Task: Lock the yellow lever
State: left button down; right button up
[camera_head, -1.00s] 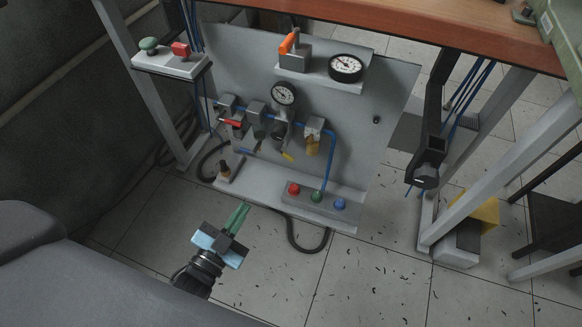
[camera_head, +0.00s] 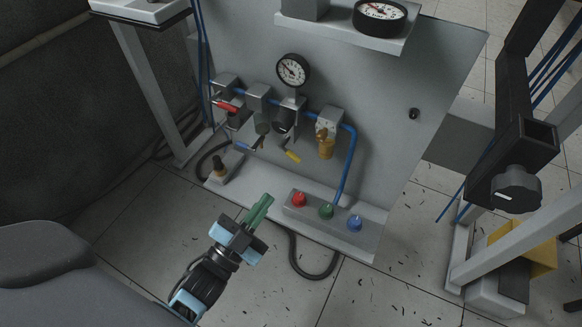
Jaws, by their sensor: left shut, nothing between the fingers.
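The yellow lever (camera_head: 292,156) is a small yellow handle low on the grey panel, sloping down to the right, below the round gauge. My left gripper (camera_head: 262,204) has green fingertips that are shut and empty. In the picture it is below and a little left of the yellow lever, in front of the panel's base shelf, apart from the lever. My right gripper is not in view.
A red lever (camera_head: 227,105) and a pressure gauge (camera_head: 293,70) sit on the panel near a brass fitting (camera_head: 325,145). A button box with a red button (camera_head: 299,199) stands on the shelf. A black cable (camera_head: 312,272) loops onto the floor. A black knob (camera_head: 516,188) is at the right.

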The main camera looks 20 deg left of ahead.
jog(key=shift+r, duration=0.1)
